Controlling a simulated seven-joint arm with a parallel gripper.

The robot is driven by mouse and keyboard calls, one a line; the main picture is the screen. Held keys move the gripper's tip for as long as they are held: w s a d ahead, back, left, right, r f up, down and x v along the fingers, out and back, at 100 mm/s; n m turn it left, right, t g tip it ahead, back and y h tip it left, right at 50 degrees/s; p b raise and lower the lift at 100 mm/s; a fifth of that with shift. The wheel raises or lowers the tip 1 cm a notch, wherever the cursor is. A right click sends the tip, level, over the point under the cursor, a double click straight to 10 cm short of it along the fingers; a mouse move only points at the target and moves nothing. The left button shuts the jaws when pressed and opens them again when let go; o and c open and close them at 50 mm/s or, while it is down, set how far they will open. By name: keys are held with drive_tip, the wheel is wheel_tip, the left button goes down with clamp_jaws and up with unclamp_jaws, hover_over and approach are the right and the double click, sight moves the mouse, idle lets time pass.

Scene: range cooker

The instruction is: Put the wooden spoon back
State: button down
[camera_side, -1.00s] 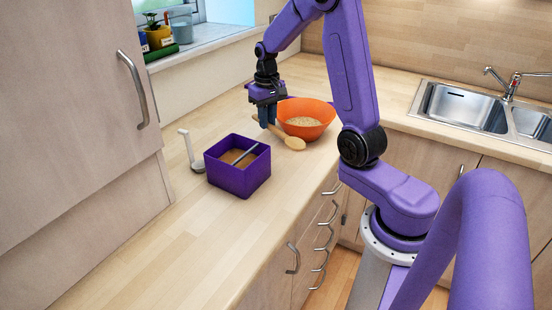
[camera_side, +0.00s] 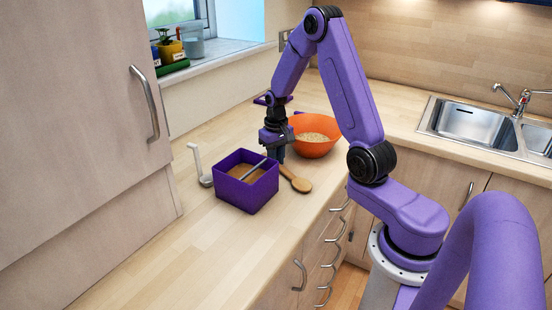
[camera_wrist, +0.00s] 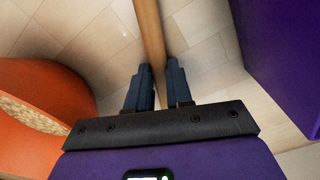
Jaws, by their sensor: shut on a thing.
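The wooden spoon (camera_side: 299,183) shows in the side view between the purple box and the orange bowl, with its bowl end toward the counter's front edge. My gripper (camera_side: 279,157) is over its handle, low above the counter. In the wrist view the spoon's handle (camera_wrist: 151,38) runs up from between the two fingers of my gripper (camera_wrist: 160,85), which are shut on it. The spoon looks low over the worktop; whether it touches the wood is hard to tell. The purple square box (camera_side: 247,194) stands just left of my gripper and holds a grey-handled utensil (camera_side: 254,170).
The orange bowl (camera_side: 313,148) with grainy food stands close behind and right of my gripper. A white ladle-like utensil (camera_side: 199,166) stands left of the box. A sink (camera_side: 472,122) is at the right. The counter (camera_side: 165,262) in front of the box is clear.

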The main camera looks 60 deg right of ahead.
drive_tip(key=shift+f, duration=0.1)
drive_tip(key=c, duration=1)
unclamp_jaws()
wheel_tip(320, 180, up, 12)
drive_tip(key=s+a+r+n, duration=0.15)
drive_tip(key=a+n, duration=0.25)
drive_tip(key=a, duration=0.6)
drive_tip(key=s+a+n, duration=0.8)
drive_tip(key=s+a, duration=0.4)
drive_tip(key=s, duration=0.2)
drive_tip(key=s+n, duration=0.1)
drive_tip(key=s, duration=0.2)
drive_tip(key=s+n, duration=0.2)
drive_tip(key=s, duration=0.2)
drive_tip(key=s+a+n, duration=0.1)
drive_tip(key=s+n, duration=0.1)
drive_tip(key=s, duration=0.2)
drive_tip(key=shift+s+f, duration=0.2)
drive_tip(key=shift+f, duration=0.15)
